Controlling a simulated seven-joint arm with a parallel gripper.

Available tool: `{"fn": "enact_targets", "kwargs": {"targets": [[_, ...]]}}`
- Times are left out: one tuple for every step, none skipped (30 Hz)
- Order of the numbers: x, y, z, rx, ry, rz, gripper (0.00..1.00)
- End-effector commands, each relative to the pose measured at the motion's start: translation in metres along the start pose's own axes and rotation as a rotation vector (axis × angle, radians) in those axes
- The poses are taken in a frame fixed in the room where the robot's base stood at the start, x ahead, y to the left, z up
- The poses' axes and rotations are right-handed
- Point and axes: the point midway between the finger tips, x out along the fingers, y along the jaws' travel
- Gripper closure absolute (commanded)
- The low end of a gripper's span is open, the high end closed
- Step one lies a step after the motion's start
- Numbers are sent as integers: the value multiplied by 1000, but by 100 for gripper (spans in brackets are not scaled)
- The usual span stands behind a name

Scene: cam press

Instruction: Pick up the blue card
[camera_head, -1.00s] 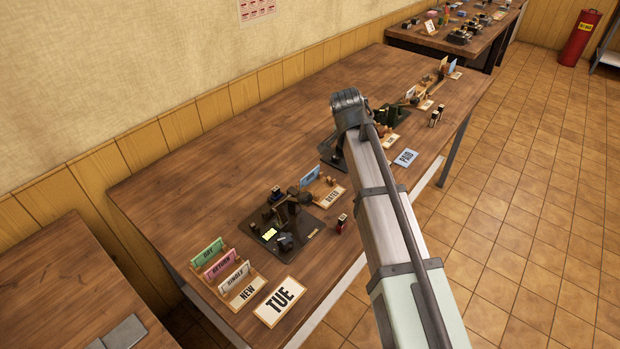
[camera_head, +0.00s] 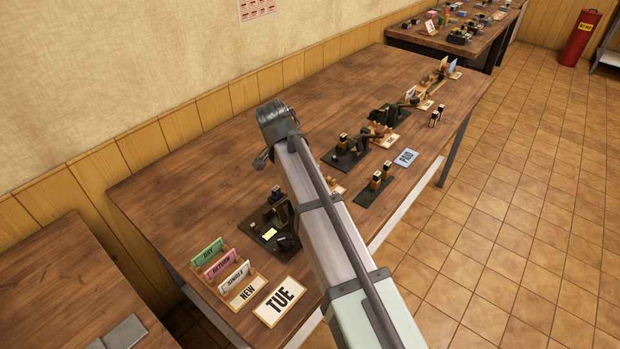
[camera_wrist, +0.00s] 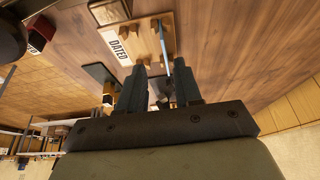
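The blue card (camera_wrist: 166,52) shows almost edge-on in the wrist view, a thin pale-blue strip standing in the wooden rack (camera_wrist: 132,30) with the DATED label. My gripper (camera_wrist: 159,72) is open, its two dark fingers pointing toward the rack. The near end of the card lies between the fingertips in the picture, closer to the right finger. I cannot tell whether the fingers are level with it or touching it. In the head view my arm hides the card and most of its rack.
A dark stamp press (camera_head: 270,228) stands in front of the rack, partly behind my arm. Another rack with green, pink and white cards (camera_head: 222,268) stands near the TUE sign (camera_head: 280,301). A pale-blue PAID plate (camera_head: 405,158) lies farther right. The table's back half (camera_head: 190,195) is clear.

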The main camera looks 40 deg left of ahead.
Motion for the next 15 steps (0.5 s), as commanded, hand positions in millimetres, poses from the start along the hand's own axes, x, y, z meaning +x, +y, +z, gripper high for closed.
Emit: {"fn": "enact_targets", "kwargs": {"targets": [[9,0,0,0,-1,2,66],[12,0,0,0,-1,1,66],[17,0,0,0,0,0,66],[20,0,0,0,-1,0,66],[23,0,0,-1,-1,0,66],[26,0,0,-1,-1,1,66],[28,0,0,-1,-1,1,66],[30,0,0,-1,-1,0,66],[31,0,0,-1,-1,0,66],[32,0,0,-1,0,-1,66],[32,-1,0,-1,0,-1,66],[33,-1,0,-1,0,-1,66],[34,-1,0,-1,0,-1,66],[35,-1,0,-1,0,-1,66],[38,-2,0,0,0,-1,66]]}}
